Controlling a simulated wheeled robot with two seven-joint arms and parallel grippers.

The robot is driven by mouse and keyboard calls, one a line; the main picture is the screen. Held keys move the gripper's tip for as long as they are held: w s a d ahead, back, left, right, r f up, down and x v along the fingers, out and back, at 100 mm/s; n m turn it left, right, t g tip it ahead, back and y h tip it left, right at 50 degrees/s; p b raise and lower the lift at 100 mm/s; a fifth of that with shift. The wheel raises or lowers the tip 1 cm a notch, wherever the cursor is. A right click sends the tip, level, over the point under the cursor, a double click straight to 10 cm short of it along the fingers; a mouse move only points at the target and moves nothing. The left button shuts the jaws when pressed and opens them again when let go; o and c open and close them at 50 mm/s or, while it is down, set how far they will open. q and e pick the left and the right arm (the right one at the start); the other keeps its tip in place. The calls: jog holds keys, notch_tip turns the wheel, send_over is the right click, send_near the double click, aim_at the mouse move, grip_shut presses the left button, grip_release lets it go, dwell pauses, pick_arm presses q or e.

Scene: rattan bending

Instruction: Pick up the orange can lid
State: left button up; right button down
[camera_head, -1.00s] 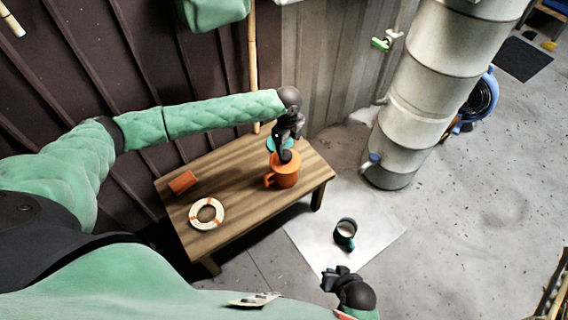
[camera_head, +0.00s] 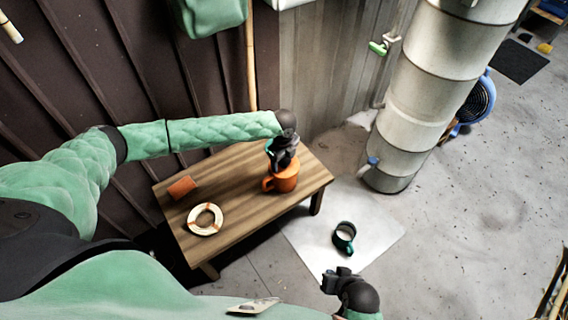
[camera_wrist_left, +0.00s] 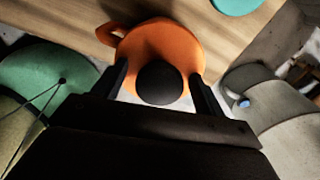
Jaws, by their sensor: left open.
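The orange can (camera_head: 282,184), with a side handle, stands on the wooden table near its right end. In the left wrist view its round orange lid (camera_wrist_left: 160,45) shows from above, with a dark round knob (camera_wrist_left: 160,83) on it. My left gripper (camera_head: 284,163) is right over the lid in the head view and hides most of it. In the left wrist view the left gripper (camera_wrist_left: 158,76) is open, with one finger on each side of the knob. I cannot tell whether the fingers touch the lid. My right gripper (camera_head: 338,277) is away from the table, low in the head view.
The wooden table (camera_head: 235,170) also holds a white-and-orange ring (camera_head: 205,230), an orange block (camera_head: 182,187) and a teal disc, partly hidden behind the left gripper. A dark green mug (camera_head: 344,238) stands on a pale floor sheet (camera_head: 310,246). A tall pale pipe (camera_head: 410,115) is to the right.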

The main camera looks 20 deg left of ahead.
pick_arm(q)
jog(key=c, duration=1.2)
jog(key=shift+o, duration=0.2)
jog(key=shift+r, duration=0.1)
